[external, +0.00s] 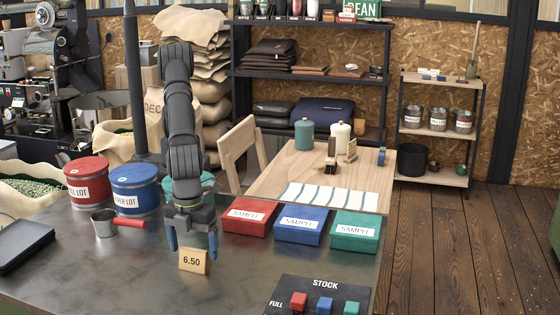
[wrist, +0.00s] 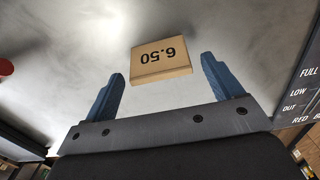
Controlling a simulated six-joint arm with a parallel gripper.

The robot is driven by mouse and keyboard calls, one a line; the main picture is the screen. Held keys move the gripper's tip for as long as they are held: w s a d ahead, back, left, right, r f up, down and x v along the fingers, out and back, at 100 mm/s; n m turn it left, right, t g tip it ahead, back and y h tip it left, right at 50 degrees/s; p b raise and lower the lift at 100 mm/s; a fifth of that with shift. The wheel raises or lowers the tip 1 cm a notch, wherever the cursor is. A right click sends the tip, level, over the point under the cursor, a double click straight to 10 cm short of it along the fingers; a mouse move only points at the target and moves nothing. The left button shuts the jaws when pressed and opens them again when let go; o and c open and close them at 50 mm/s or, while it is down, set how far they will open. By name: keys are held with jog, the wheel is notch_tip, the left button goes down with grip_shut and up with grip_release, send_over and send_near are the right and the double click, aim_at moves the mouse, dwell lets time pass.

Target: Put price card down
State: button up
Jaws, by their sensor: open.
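The price card (external: 194,261) is a small tan block marked 6.50. It stands on the dark metal table, in front of the sample boxes. In the wrist view the price card (wrist: 161,61) shows upside down, between and just beyond the fingertips. My gripper (external: 193,252) is above and behind the card in the external view, fingers pointing down. Its blue fingers (wrist: 163,67) are spread wide, with a gap on both sides of the card. The gripper is open and holds nothing. Whether the card's base is fully on the table is hard to tell, but it looks so.
Red (external: 249,215), blue (external: 300,225) and green (external: 353,232) sample boxes stand behind right. A stock board (external: 322,291) with coloured blocks lies at the front right. Table around the card is clear.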

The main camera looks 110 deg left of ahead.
aim_at(193, 249)
notch_tip(193, 249, up, 11)
jog(key=shift+f, duration=0.2)
jog(key=shift+f, duration=0.1)
jog(key=shift+f, duration=4.3)
